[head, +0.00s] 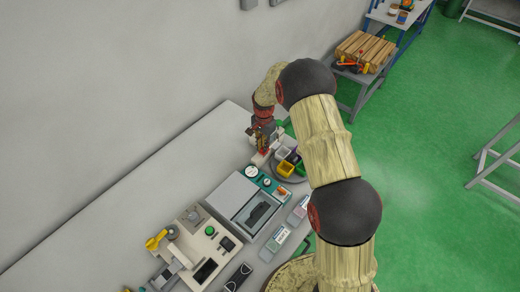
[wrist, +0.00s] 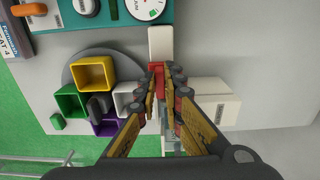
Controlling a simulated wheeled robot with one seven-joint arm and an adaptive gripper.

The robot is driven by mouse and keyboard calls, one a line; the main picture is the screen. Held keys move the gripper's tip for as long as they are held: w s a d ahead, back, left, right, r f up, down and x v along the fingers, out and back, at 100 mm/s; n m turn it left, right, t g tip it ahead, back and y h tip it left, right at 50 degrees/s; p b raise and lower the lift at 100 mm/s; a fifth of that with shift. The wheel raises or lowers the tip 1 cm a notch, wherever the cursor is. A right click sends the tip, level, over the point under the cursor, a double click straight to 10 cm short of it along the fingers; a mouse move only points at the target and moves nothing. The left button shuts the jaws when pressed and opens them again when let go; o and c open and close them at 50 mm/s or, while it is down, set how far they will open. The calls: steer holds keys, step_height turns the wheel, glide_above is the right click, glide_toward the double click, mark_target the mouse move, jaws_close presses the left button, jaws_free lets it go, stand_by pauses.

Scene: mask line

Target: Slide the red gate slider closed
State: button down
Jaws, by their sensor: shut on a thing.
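The red gate slider (wrist: 167,90) shows as a narrow red strip between my fingers in the wrist view. My gripper (wrist: 166,74) points down at it and is shut on it, one yellow-brown finger on each side. White blocks stand beside the slider, one above it (wrist: 160,42) and a larger one to its right (wrist: 216,102). In the head view my gripper (head: 262,148) is at the far end of the bench, and the slider is mostly hidden there. How far the gate is open cannot be told.
A round grey plate with yellow (wrist: 94,73), green (wrist: 70,102), white and purple bins lies left of my gripper in the wrist view. A teal panel with a dial (wrist: 145,6) is near. Machines (head: 250,203) fill the bench's near part; the wall is close behind.

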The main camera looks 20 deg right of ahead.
steer(key=shift+w+d, duration=0.1)
steer(key=c, duration=2.2)
jaws_free()
steer(key=shift+d, duration=0.1)
steer(key=shift+o, duration=1.4)
steer(key=shift+r, duration=0.1)
step_height(320, 180, up, 12)
